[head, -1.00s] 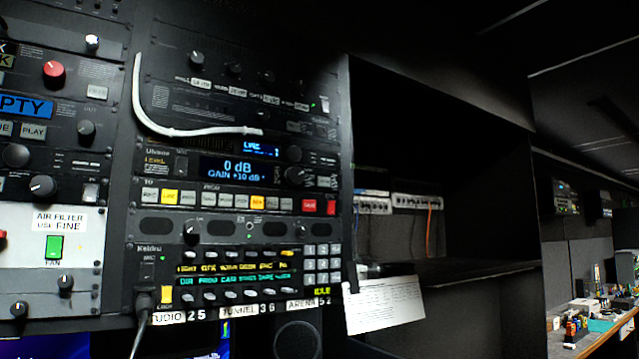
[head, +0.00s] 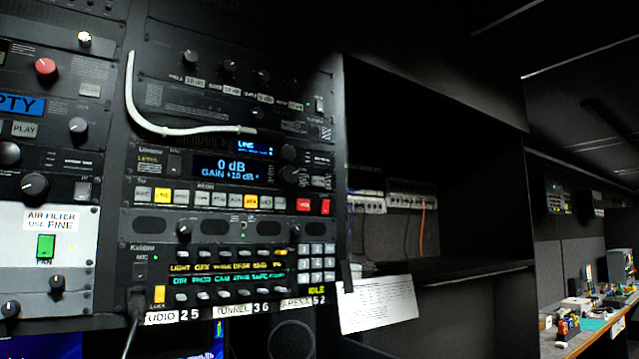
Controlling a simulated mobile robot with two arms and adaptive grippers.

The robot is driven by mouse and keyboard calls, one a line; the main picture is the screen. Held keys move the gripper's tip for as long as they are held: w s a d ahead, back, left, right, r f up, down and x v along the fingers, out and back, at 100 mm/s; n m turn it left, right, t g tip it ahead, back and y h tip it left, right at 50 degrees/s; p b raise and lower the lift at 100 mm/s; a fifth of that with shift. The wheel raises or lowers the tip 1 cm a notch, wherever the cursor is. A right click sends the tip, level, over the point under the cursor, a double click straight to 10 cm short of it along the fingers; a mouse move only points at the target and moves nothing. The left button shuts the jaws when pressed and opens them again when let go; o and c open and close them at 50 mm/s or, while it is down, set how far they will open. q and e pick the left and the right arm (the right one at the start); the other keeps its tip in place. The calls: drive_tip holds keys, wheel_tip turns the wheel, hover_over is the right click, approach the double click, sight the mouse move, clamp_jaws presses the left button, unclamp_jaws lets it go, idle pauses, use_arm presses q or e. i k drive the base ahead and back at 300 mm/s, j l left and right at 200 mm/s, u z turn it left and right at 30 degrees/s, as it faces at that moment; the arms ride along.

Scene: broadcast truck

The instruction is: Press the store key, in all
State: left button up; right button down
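A rack unit with a blue display (head: 228,169) reading "0 dB" and "GAIN +10 dB" stands mid-rack. Below the display runs a row of keys: white ones, a lit yellow key (head: 163,196), another yellow key (head: 251,201), a red key (head: 302,205) and a red part (head: 325,207) at the right end. The key labels are too small to read, so I cannot tell which one is the store key. Neither of my grippers shows in the head view.
A white cable (head: 160,128) hangs across the units above the display. An intercom panel (head: 225,275) with a keypad (head: 316,263) sits below. A paper sheet (head: 378,305) hangs right of the rack, below a dark shelf (head: 440,270). A cluttered desk (head: 590,325) is at far right.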

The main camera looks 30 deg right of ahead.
sight(318, 181)
drive_tip(key=i+l, duration=0.1)
drive_tip(key=l, duration=0.35)
drive_tip(key=i+l, duration=0.1)
drive_tip(key=l, duration=0.4)
drive_tip(key=i+l, duration=0.1)
drive_tip(key=l, duration=0.35)
drive_tip(key=i+l+z, duration=0.1)
drive_tip(key=l, duration=0.35)
drive_tip(key=i+l, duration=0.1)
drive_tip(key=l, duration=0.35)
drive_tip(key=i+l, duration=0.15)
drive_tip(key=l, duration=0.3)
